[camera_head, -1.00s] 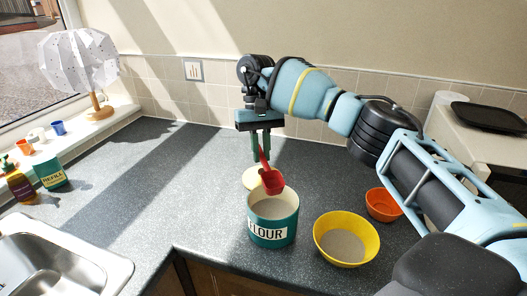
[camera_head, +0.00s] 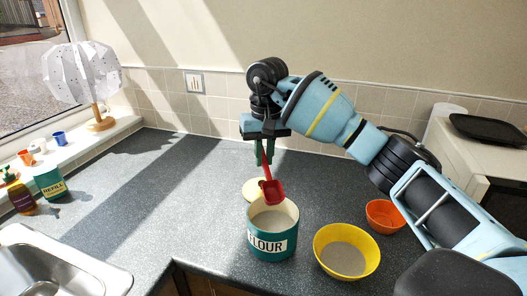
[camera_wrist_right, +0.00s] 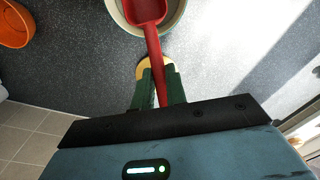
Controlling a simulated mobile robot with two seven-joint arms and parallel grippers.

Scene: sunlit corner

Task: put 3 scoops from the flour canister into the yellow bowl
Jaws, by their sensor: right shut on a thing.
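The teal flour canister (camera_head: 272,246), labelled FLOUR, stands open on the dark counter. My right gripper (camera_head: 265,160) is shut on the handle of the red scoop (camera_head: 272,190). The scoop's bowl hangs at the canister's mouth; how deep it reaches is hard to tell. The right wrist view shows the scoop (camera_wrist_right: 148,12) over the pale-rimmed canister (camera_wrist_right: 178,22), with no clear flour in it. The yellow bowl (camera_head: 362,272) stands to the right of the canister, with a greyish inside; I cannot tell whether that is flour. My left gripper is not in view.
An orange bowl (camera_head: 384,216) stands behind the yellow bowl. A pale round lid (camera_head: 252,190) lies behind the canister. A sink (camera_head: 50,265), a soap bottle (camera_head: 18,196) and a refill box (camera_head: 50,184) are at left. The counter left of the canister is clear.

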